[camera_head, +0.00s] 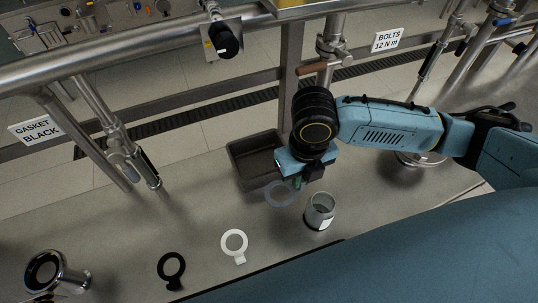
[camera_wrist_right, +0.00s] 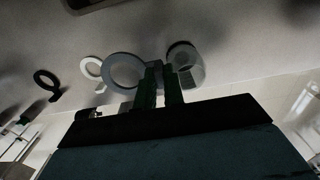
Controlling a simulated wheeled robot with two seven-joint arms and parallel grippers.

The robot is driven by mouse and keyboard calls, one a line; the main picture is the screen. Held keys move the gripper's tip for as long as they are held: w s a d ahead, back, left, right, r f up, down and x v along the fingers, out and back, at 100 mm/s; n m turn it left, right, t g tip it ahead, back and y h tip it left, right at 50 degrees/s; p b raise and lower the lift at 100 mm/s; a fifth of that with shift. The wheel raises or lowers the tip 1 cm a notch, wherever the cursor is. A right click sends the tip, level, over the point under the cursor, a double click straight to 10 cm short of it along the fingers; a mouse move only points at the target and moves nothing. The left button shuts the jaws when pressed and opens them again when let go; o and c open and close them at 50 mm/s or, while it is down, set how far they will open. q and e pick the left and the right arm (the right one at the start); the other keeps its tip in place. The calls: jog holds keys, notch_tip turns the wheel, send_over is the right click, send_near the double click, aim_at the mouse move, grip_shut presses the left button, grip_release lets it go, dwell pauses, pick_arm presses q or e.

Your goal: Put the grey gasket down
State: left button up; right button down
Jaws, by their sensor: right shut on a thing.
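The grey gasket (camera_head: 268,196) is a flat ring held by its tab at my right gripper (camera_head: 298,183). The gasket hangs over the counter, just in front of the dark tray and left of a metal cup. In the right wrist view the ring (camera_wrist_right: 107,73) sticks out to the left of the two green fingers (camera_wrist_right: 161,88), which are shut on it. Whether the ring touches the counter is not clear. A white gasket (camera_head: 226,243) and a black gasket (camera_head: 163,267) lie on the counter to the left. My left gripper is not seen.
The dark tray (camera_head: 237,160) stands behind the gasket. The metal cup (camera_head: 320,212) stands close on its right. A metal cylinder (camera_head: 72,280) lies at the far left. Signs read GASKET BLACK (camera_head: 36,130) and BOLTS 12 N m (camera_head: 387,40). Bare counter lies left of the tray.

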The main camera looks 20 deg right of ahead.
jog(key=w, duration=1.4)
jog(key=f, duration=0.4)
jog(key=f+b, duration=0.1)
jog(key=shift+w+a+f, duration=0.3)
jog(key=shift+w+f, duration=0.05)
jog(key=shift+f, duration=0.05)
notch_tip(320, 180, down, 5)
jog(key=shift+f+b, duration=0.15)
jog(key=shift+b, duration=0.15)
jog(key=shift+w+f, duration=0.2)
jog(key=shift+w, duration=0.05)
jog(key=shift+f, duration=0.2)
jog(key=c, duration=1.8)
grip_release()
